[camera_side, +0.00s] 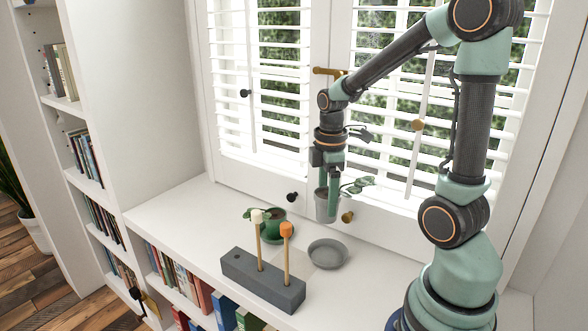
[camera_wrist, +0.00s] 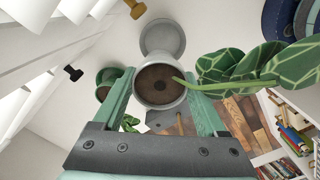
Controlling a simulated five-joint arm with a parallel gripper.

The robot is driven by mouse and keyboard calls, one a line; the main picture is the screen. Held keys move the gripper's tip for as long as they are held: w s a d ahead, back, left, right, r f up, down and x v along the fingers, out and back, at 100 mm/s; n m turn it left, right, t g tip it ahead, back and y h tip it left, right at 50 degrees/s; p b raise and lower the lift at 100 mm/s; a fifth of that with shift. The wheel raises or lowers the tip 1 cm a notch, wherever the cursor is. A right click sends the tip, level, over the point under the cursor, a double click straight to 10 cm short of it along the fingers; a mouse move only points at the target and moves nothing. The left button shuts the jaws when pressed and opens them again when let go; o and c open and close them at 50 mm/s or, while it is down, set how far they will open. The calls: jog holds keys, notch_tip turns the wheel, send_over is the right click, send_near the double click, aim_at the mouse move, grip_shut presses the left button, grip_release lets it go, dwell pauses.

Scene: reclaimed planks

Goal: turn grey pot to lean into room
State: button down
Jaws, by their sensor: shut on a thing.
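The grey pot (camera_side: 326,207) is held upright above the window ledge, apart from the grey saucer (camera_side: 328,262). My gripper (camera_side: 329,190) is shut on it. In the wrist view the pot (camera_wrist: 161,97) shows dark soil between the two fingers of my gripper (camera_wrist: 163,105). Its stem and patterned green leaves (camera_wrist: 255,70) lean right, towards the side where the shelves and floor show. In the side view the leaves (camera_side: 357,186) reach right from the pot. The grey saucer (camera_wrist: 162,36) lies empty beyond the pot in the wrist view.
A green pot (camera_side: 275,222) with a plant stands on a green saucer left of the grey saucer. A dark grey block (camera_side: 262,281) with two upright sticks, white-topped and orange-topped, stands at the ledge's front. Shuttered windows with knobs rise behind.

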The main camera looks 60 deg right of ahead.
aim_at(330, 222)
jog(key=f, duration=0.4)
jog(key=s+f, duration=0.1)
jog(key=f, duration=0.2)
jog(key=shift+d, duration=0.1)
jog(key=shift+f, duration=1.95)
grip_release()
